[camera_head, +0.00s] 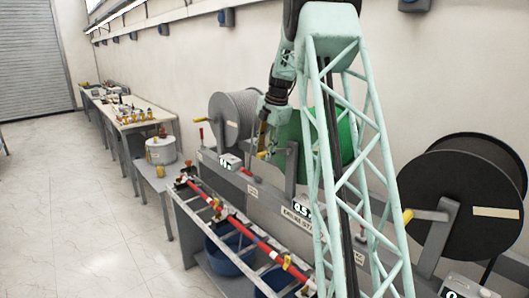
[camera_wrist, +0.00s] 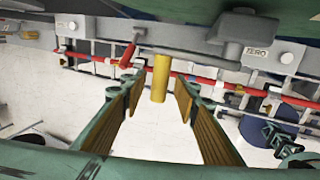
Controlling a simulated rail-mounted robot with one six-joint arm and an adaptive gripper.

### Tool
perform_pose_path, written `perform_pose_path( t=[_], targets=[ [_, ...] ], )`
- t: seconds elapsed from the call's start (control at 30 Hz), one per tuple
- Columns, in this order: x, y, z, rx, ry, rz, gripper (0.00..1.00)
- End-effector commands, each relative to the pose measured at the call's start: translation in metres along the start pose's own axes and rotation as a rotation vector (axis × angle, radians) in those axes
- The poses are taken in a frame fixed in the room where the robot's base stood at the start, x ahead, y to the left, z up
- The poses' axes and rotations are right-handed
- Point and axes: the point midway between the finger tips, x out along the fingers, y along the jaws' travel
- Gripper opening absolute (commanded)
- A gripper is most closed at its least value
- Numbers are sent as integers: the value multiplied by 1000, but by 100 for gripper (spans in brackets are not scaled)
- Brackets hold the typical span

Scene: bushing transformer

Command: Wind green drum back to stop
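The green drum (camera_head: 345,135) sits on the grey rack in the head view, partly hidden behind my mast. A curved green surface (camera_wrist: 190,28) also shows along the top of the wrist view. A yellow crank handle (camera_wrist: 160,78) hangs from a grey arm at the drum; its end also shows in the head view (camera_head: 263,155). My gripper (camera_wrist: 157,90) is open, its two brown-padded fingers on either side of the handle with gaps showing on both sides. In the head view my gripper (camera_head: 265,140) is at the left of the green drum.
A grey drum (camera_head: 235,115) stands to the left and a black drum (camera_head: 465,195) with its own yellow handle to the right. A red bar (camera_head: 245,228) runs along the front rack. A ZERO button (camera_wrist: 257,52) is on the panel. Blue tubs (camera_head: 228,255) stand underneath.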

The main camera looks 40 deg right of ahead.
Motion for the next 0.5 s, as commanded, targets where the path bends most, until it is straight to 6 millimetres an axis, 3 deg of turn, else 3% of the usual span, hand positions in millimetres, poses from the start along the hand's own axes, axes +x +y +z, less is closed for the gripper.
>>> perform_pose_path(
  t=[0.1,0.4,0.5],
  targets=[
    [0,0,0,0,0,0,28],
    [0,0,0,0,0,0,1],
    [0,0,0,0,0,0,0]
  ],
)
